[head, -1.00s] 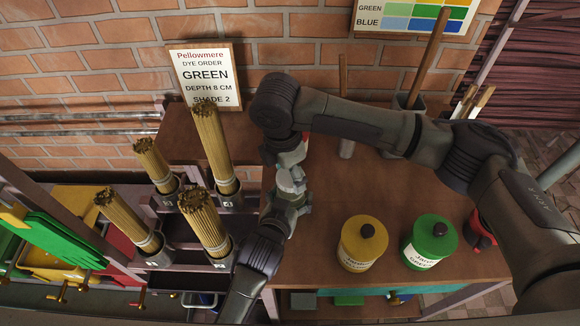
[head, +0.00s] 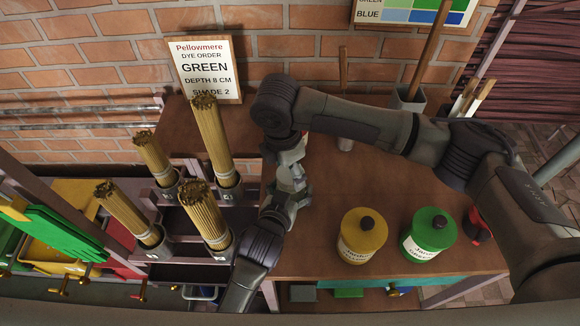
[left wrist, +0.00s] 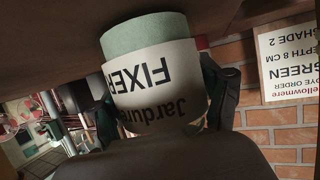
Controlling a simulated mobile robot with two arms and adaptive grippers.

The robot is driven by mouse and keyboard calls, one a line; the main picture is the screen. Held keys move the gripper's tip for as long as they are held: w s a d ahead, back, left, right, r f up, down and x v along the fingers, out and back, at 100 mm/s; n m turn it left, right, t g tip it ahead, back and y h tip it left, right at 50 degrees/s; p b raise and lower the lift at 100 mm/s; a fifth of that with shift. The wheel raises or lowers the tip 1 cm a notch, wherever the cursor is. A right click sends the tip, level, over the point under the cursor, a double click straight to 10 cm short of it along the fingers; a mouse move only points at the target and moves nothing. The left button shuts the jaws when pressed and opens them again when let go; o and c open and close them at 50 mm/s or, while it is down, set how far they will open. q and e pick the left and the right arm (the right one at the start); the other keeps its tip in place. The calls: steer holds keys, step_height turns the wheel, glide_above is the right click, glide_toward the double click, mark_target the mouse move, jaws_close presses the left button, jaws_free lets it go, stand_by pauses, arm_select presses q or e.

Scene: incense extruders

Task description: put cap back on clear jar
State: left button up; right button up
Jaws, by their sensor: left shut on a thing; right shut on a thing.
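The clear jar (head: 289,176) is held up over the table, left of centre in the head view. In the left wrist view the jar (left wrist: 150,75) has a pale label reading FIXER and a pale greenish end; that picture is upside down. My left gripper (head: 288,192) is shut around the jar's side. My right gripper (head: 290,160) points down directly above the jar, shut. The cap is hidden between right gripper and jar, so I cannot tell whether it touches the rim.
A yellow jar (head: 361,240) and a green jar (head: 428,238), both with dark-knobbed lids, stand at the table's front right. Several bundles of incense sticks (head: 210,140) stand in holders on the left. A dye order sign (head: 207,70) leans on the brick wall.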

steer(key=shift+f, duration=0.5)
stand_by(0.3)
steer(key=m, duration=0.3)
steer(key=shift+f+g, duration=0.1)
steer(key=shift+g, duration=0.2)
steer(key=m, duration=0.3)
steer(key=shift+m, duration=0.4)
steer(key=shift+w, duration=0.1)
steer(key=o, duration=0.7)
steer(key=shift+c, duration=0.2)
steer(key=shift+a, duration=0.1)
